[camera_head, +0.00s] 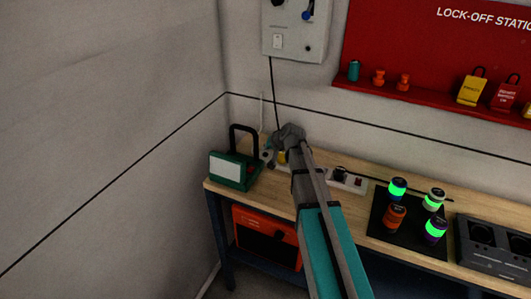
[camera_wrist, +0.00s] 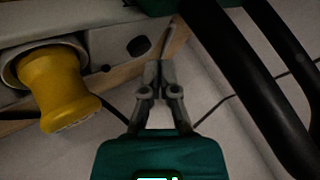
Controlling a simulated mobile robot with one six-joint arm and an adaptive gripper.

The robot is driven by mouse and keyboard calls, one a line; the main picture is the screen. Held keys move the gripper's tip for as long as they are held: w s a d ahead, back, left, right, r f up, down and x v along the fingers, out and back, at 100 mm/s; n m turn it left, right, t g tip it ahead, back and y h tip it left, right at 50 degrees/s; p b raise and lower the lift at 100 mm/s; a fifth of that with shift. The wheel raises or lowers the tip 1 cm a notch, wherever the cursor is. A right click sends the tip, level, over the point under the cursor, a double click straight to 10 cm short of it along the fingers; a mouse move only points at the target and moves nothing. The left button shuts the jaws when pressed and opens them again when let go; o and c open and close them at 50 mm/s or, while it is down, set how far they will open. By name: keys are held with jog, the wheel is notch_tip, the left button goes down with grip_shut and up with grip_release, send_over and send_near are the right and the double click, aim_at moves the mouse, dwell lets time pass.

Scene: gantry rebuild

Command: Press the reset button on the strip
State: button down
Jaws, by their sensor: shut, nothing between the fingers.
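The power strip (camera_head: 345,180) lies along the back of the wooden bench, its middle hidden behind my arm. In the wrist view, the strip's grey end (camera_wrist: 105,42) is at upper left, with a yellow plug (camera_wrist: 62,88) in a socket. Beside that socket, a small dark oval (camera_wrist: 138,46) shows on the strip; I cannot tell whether it is the reset button. My gripper (camera_wrist: 160,70) is shut and empty, its tips just beside the strip's end in the picture; contact cannot be told. In the head view, my gripper (camera_head: 270,155) is at the strip's left end.
A green box with a black handle (camera_head: 232,170) stands close left of my gripper; its handle (camera_wrist: 245,75) crosses the wrist view's right side. Several green-lit cylinders stand on a black mat (camera_head: 378,222). A dark socket unit (camera_head: 490,265) lies farther right. A cable hangs behind.

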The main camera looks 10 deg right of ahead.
aim_at(266, 155)
jog(key=shift+r, duration=0.1)
dwell(0.3)
notch_tip(266, 155, up, 5)
jog(key=p, duration=0.5)
jog(key=shift+s, duration=0.1)
dwell(0.9)
